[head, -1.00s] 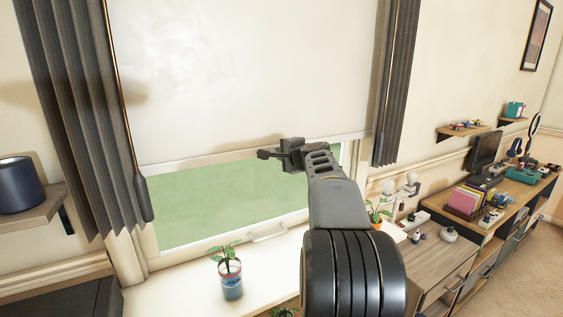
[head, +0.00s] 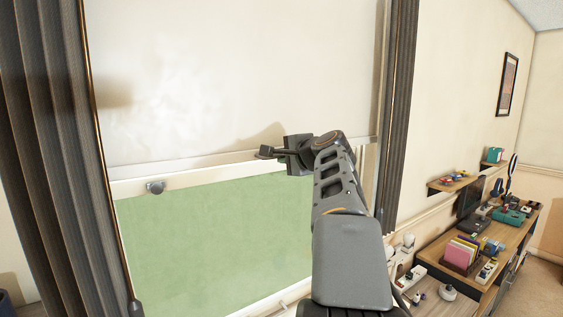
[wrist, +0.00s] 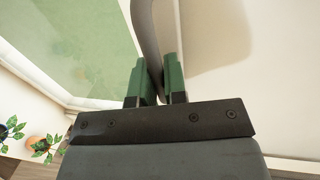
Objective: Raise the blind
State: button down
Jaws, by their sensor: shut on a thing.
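The white blind (head: 220,75) hangs over the upper part of the window, and its pale bottom bar (head: 170,172) spans the window. Green glass (head: 220,225) shows below the bar. My gripper (head: 272,152) is at the blind's lower edge, right of the middle. In the wrist view, the green fingers of my gripper (wrist: 160,82) are closed around a grey strip (wrist: 146,38) at the blind's edge. The cream blind (wrist: 240,60) fills the right of that view. The exact contact is partly hidden.
Dark curtains hang left (head: 60,120) and right (head: 399,120) of the window. A window latch (head: 156,187) sits on the frame just below the bar. A desk (head: 470,260) with a monitor and several items stands at right. Potted plants (wrist: 42,146) are low down.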

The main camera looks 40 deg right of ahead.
jog(key=shift+r, duration=0.35)
jog(key=c, duration=1.2)
grip_release()
jog(key=b+v, duration=0.3)
jog(key=v, duration=1.1)
jog(key=shift+b, duration=0.35)
jog(key=shift+w, duration=0.1)
